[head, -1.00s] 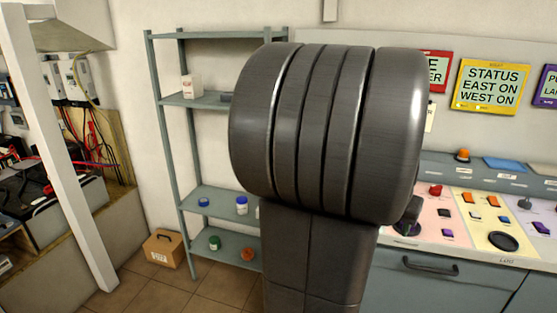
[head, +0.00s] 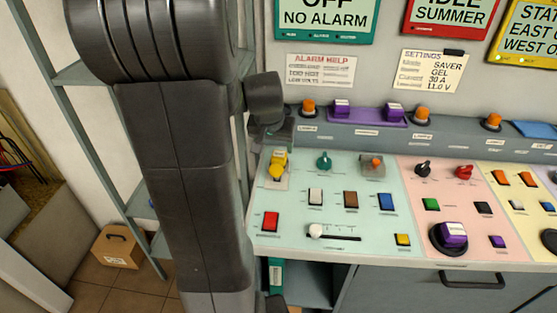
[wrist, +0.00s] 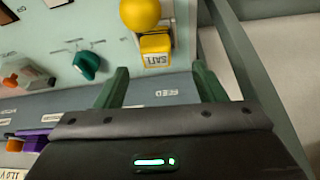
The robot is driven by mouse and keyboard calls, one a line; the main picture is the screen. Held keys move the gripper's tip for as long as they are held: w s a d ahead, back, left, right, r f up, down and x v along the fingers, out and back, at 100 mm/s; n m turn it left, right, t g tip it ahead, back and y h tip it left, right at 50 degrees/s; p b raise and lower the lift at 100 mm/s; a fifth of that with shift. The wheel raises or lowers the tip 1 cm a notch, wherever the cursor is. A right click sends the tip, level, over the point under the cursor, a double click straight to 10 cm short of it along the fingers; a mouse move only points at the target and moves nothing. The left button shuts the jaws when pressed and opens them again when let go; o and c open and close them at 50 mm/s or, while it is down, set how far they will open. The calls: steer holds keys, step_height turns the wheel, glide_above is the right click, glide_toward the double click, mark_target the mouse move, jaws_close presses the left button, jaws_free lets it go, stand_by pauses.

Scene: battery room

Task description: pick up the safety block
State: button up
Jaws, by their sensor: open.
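The safety block (wrist: 156,47) is a small yellow block with a label that seems to read SAFE. It sits beside a round yellow knob (wrist: 140,14) on the pale green panel section. In the head view the block (head: 280,157) is at the panel's back left corner, above the yellow knob. My gripper (wrist: 160,84) is open, its two green fingers apart with nothing between them. The block lies beyond the fingertips, roughly in line with the gap. In the head view my gripper (head: 283,130) is partly hidden behind my arm, close to the block.
A teal knob (head: 324,160) and an orange-topped switch (head: 372,164) stand to the block's right. Purple blocks sit on a purple tray (head: 367,121) on the back ledge. Grey shelving (head: 85,110) stands left of the console, with a cardboard box (head: 118,247) on the floor.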

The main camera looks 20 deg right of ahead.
mark_target(279, 155)
steer(key=shift+s+x, duration=0.2)
steer(key=shift+x, duration=1.05)
steer(key=shift+d+p+x, duration=0.1)
steer(key=shift+p+x, duration=0.1)
steer(key=shift+x, duration=1.15)
steer(key=shift+d+p+x, duration=0.15)
steer(key=shift+x, duration=1.25)
steer(key=shift+w+r, duration=0.1)
steer(key=shift+r, duration=0.05)
steer(key=c, duration=1.1)
